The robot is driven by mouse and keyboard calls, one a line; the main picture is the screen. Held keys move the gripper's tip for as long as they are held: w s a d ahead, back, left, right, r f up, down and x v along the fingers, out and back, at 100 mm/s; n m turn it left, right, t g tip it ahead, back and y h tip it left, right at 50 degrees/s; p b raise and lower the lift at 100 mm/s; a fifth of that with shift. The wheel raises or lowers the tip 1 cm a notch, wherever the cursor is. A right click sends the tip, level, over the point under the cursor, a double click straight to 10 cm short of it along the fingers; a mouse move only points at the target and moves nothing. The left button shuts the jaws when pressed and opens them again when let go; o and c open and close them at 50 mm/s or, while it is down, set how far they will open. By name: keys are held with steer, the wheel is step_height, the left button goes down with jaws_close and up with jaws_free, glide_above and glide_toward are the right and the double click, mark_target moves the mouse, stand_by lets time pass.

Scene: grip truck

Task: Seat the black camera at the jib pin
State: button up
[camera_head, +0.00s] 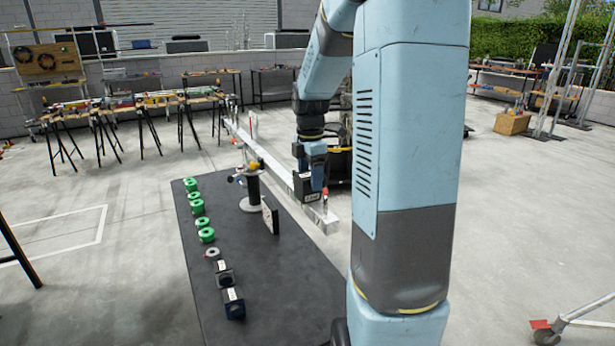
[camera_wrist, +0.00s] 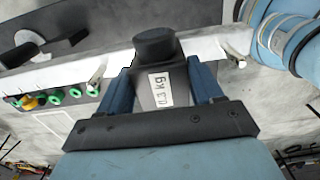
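The black camera (camera_head: 303,192) is in my gripper (camera_head: 312,178), held at the near end of the pale jib beam (camera_head: 265,158). In the wrist view the camera (camera_wrist: 152,72) has a white weight label and a round black lens end, and the two blue fingers of my gripper (camera_wrist: 162,80) close on its sides. The lens end overlaps the beam (camera_wrist: 115,58) in that view. A small red-tipped part (camera_head: 325,193) shows beside the camera at the beam's end; I cannot tell if it is the jib pin. The camera's underside is hidden, so contact with the beam is unclear.
The beam rests on a dark post (camera_head: 252,188) on a black table (camera_head: 265,290). Several green discs (camera_head: 200,222), a grey ring (camera_head: 212,253) and two dark labelled blocks (camera_head: 233,303) line its left side. A thin upright panel (camera_head: 270,216) stands near the post.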

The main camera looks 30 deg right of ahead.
steer(key=o, duration=0.5)
steer(key=shift+r, duration=0.15)
step_height(320, 180, up, 13)
steer(key=shift+r, duration=0.2)
stand_by(0.7)
